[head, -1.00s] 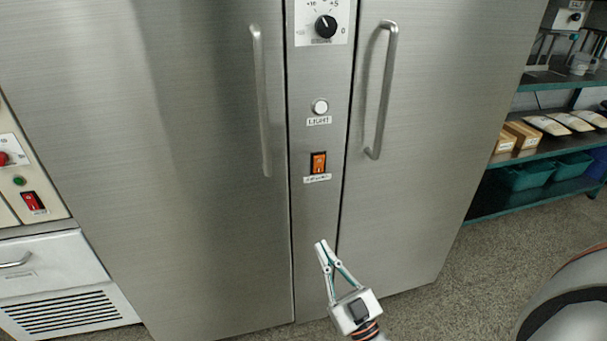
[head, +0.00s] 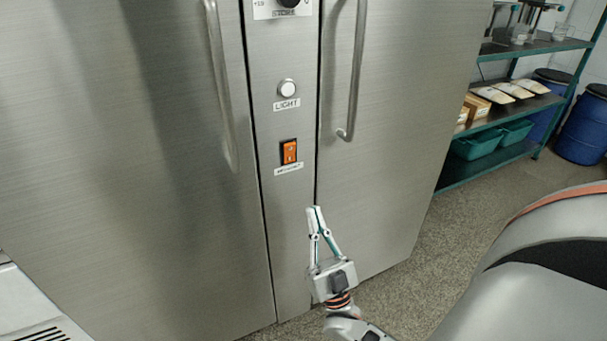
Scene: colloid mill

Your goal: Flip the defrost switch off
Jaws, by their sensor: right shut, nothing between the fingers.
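The orange rocker switch (head: 289,151) sits in a black frame on the steel strip between the two cabinet doors. A small label (head: 289,169) is below it, its print too small to read for sure. My right gripper (head: 314,208) is below the switch and slightly to its right, apart from it in the picture. Its fingers point up and their tips are together, with nothing between them. My left gripper is not in view.
A round white button (head: 287,88) marked LIGHT and a black knob (head: 289,2) are above the switch. Long handles stand out on the left door (head: 222,90) and right door (head: 356,70). A green shelf (head: 490,165) and blue barrels (head: 583,130) stand at the right.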

